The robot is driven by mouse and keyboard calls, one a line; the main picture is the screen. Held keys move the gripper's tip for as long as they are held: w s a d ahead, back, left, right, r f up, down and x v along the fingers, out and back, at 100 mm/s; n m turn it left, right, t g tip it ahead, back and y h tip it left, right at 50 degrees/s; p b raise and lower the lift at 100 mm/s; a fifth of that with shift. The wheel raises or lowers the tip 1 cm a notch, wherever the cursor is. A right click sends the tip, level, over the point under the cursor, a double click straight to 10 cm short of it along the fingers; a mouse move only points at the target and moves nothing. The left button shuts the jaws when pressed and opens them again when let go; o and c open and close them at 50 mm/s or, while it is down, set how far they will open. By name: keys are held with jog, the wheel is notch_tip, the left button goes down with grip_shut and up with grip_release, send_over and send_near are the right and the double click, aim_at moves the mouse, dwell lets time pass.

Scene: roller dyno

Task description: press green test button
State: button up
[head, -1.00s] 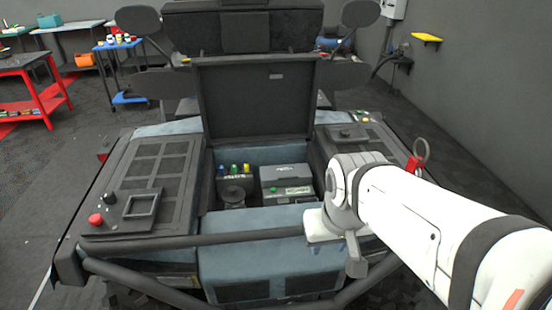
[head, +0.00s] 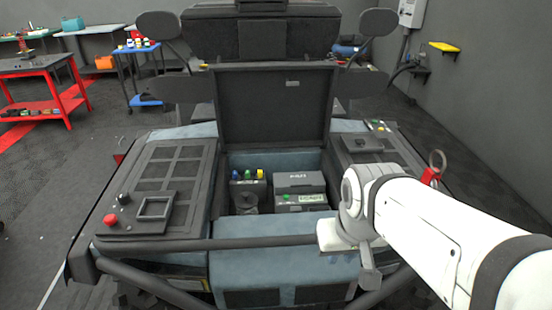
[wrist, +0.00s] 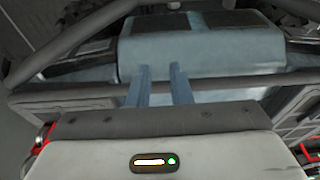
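In the head view, a small green button (head: 286,198) sits on the front of a grey box (head: 299,182) inside the open compartment of the machine. Its lettering is too small to read. In the head view my arm's end hangs at the front bar, right of the compartment; the fingertips are hard to make out.
A dark bar (head: 200,245) crosses the machine's front. The raised black lid (head: 275,105) stands behind the compartment. Blue, green and yellow caps (head: 248,175) stand left of the grey box. A red cart (head: 45,90) and blue cart (head: 140,70) are at the back left.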

grip_shut()
dwell(1.4)
